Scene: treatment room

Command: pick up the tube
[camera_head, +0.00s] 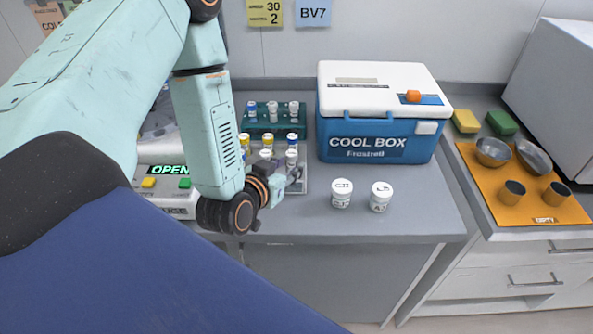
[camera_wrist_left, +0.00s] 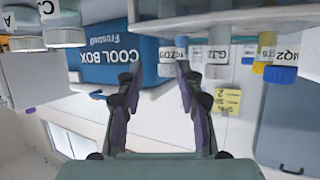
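Several small capped tubes stand upright in a grey tray (camera_head: 303,184) and a green rack (camera_head: 262,127) on the counter. Their caps are yellow, blue or white; which one is the task's tube cannot be told. My left gripper (camera_head: 294,177) is at the tray's front right corner, close to a white labelled tube (camera_head: 291,158). In the left wrist view, which is upside down, the fingers (camera_wrist_left: 159,64) are apart with nothing held. A pale-capped tube (camera_wrist_left: 168,53) shows beyond and between the fingertips, and another labelled tube (camera_wrist_left: 217,58) is beside the right finger. My right gripper is not in view.
A blue cool box (camera_head: 376,140) with a white lid stands right of the tray. Two white jars (camera_head: 341,194) (camera_head: 381,197) stand before it. A machine with an OPEN display (camera_head: 168,171) is at left. An orange mat (camera_head: 507,205) with metal bowls lies at right.

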